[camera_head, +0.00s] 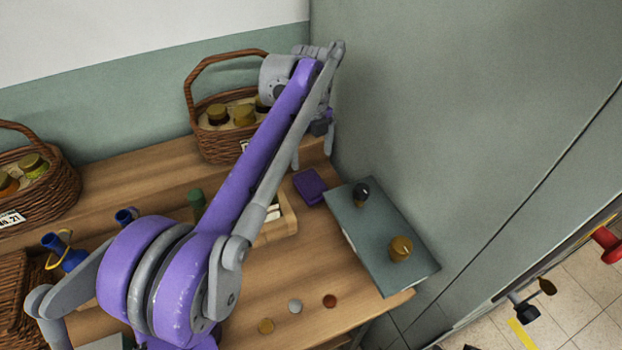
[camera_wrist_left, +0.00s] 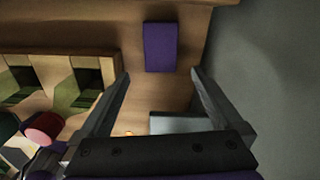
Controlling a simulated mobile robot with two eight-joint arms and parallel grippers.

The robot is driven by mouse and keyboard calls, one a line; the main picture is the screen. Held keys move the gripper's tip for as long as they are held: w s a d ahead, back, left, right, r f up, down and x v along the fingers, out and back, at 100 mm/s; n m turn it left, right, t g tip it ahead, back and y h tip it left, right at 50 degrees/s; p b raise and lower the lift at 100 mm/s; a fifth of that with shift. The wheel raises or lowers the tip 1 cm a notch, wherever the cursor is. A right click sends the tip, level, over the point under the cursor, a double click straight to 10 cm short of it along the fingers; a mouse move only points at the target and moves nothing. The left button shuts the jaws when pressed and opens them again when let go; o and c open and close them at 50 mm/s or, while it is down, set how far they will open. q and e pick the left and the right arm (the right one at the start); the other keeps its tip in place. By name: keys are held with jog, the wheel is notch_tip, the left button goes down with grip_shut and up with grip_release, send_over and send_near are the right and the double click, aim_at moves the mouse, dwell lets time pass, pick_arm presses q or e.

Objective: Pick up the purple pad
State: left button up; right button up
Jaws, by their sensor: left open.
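The purple pad (camera_head: 310,187) lies flat on the wooden table, just left of a grey-green board. It also shows in the left wrist view (camera_wrist_left: 160,47), beyond my fingertips and between their lines. My left gripper (camera_head: 313,148) is open and empty, with its fingers pointing down above the table behind the pad. In the left wrist view its two fingers (camera_wrist_left: 160,75) stand wide apart, and the pad is apart from both. My right gripper is not in view.
A grey-green board (camera_head: 375,240) carries a dark knob (camera_head: 361,191) and a gold-lidded jar (camera_head: 401,248). A wicker basket (camera_head: 215,147) of jars stands behind. Small discs (camera_head: 295,306) lie in front. A grey wall rises at right.

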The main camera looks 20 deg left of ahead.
pick_arm(q)
jog(key=m, duration=0.1)
send_over(311, 183)
notch_tip(311, 183, down, 5)
jog(key=shift+d+f+b, duration=0.1)
jog(key=shift+b, duration=0.25)
jog(key=shift+f, duration=2.8)
jog(key=shift+c, duration=0.3)
jog(key=c, duration=1)
jog(key=shift+c, duration=0.2)
jog(key=shift+r, duration=0.15)
